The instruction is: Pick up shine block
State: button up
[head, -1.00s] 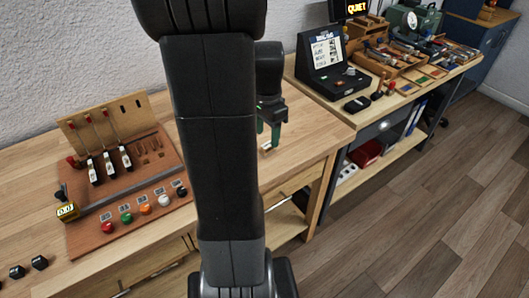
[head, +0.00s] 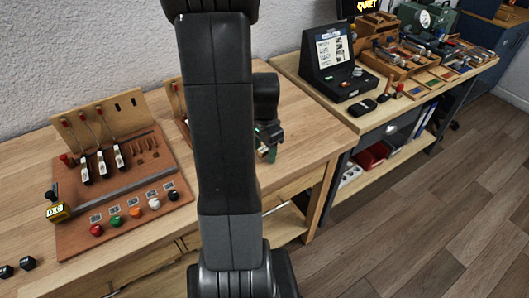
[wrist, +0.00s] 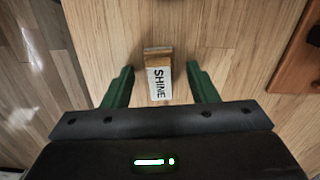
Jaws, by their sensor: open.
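The shine block (wrist: 159,84) is a small wooden block with a white label reading SHINE, lying on the light wooden table (wrist: 100,30). In the wrist view it is between the two green fingers of my gripper (wrist: 160,69), with a gap on each side. The gripper is open and empty. In the head view my gripper (head: 267,152) is low over the table near its right end, partly behind my own arm. The block cannot be made out clearly there.
A wooden board (head: 75,240) with levers and coloured knobs is on the left of the table. Another wooden panel (head: 174,98) is partly hidden behind my arm. A second bench (head: 300,78) with a black display box (head: 335,65) stands to the right. Bare tabletop surrounds the block.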

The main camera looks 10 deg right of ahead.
jog(key=c, duration=1)
jog(key=shift+c, duration=0.2)
